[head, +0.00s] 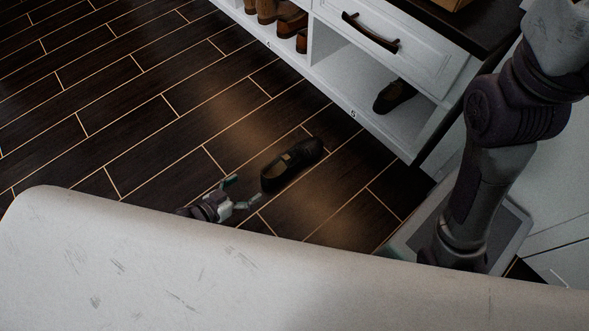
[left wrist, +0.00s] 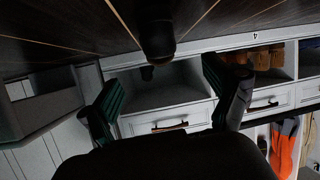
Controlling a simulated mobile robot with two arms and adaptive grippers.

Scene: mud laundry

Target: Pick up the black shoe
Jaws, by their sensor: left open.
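A black shoe (head: 292,166) lies on the dark wood floor in the head view, in front of the white shoe cabinet. My left gripper (head: 238,193) is open, just left of the shoe's near end, with its fingers pointing toward it. A small gap seems to separate them, but contact is hard to judge. In the left wrist view the shoe (left wrist: 157,38) shows dark beyond and between the spread fingers of the left gripper (left wrist: 163,74). Nothing is between the fingertips. My right arm is at the right of the head view; its gripper is not visible.
The white cabinet (head: 408,144) stands beyond the shoe. A second dark shoe (head: 395,95) sits in its lower compartment, and brown shoes (head: 290,20) stand in another. A drawer with a dark handle (head: 371,33) is above. The floor to the left is clear.

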